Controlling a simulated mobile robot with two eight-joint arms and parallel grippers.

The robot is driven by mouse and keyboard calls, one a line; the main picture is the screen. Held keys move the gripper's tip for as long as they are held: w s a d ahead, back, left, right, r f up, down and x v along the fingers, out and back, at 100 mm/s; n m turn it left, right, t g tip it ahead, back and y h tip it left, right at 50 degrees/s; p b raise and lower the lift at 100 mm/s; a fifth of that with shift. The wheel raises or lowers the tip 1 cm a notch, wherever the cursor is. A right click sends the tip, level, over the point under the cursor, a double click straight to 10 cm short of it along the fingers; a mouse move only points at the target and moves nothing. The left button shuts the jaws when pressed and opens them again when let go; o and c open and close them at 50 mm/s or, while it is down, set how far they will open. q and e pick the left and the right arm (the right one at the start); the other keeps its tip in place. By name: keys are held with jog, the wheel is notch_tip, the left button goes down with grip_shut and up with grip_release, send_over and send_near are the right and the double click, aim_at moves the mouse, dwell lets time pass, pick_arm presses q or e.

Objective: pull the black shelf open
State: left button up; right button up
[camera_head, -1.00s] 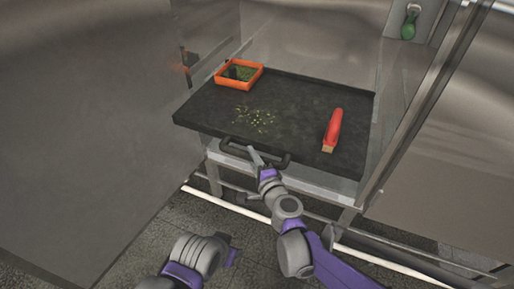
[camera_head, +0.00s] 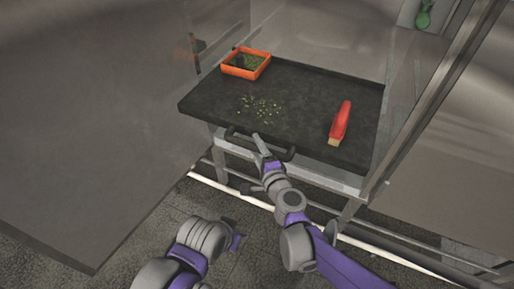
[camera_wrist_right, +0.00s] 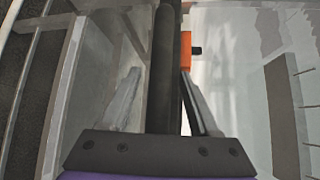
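The black shelf (camera_head: 305,98) is a flat dark tray inside the metal cabinet, with a dark bar handle (camera_head: 283,156) on its front edge. My right gripper (camera_head: 257,139) is at this handle. In the right wrist view the dark handle bar (camera_wrist_right: 165,70) passes between the two fingers of my right gripper (camera_wrist_right: 162,75). The right finger is close to the bar and a gap shows on the left, so the gripper looks open around it. My left arm is at the lower left of the head view; its gripper fingers do not show.
On the shelf are an orange-rimmed container (camera_head: 246,63), scattered green-yellow bits (camera_head: 260,107) and a red brush (camera_head: 341,122). A large panel (camera_head: 90,120) stands at left and a metal frame post (camera_head: 430,100) at right. A white floor rail (camera_head: 245,196) runs below.

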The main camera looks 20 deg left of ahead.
jog(key=v, duration=1)
jog(key=shift+s+d+p, duration=0.25)
jog(key=shift+s+p, duration=0.05)
jog(key=s+d+n+g+h+p, duration=0.3)
jog(key=s+d, duration=0.4)
jog(key=d, duration=0.8)
jog(key=s+d+r+n+g+h+p, duration=0.1)
jog(key=s+d+n+g+h+p, duration=0.2)
jog(key=d, duration=1.3)
jog(key=s+n+h+p, duration=0.2)
jog(key=s+n+h, duration=0.1)
jog(key=n+h, duration=0.1)
jog(key=shift+s+d+r+n+h+p, duration=0.2)
jog(key=shift+s+r+n+h+p, duration=0.15)
jog(key=shift+h, duration=0.35)
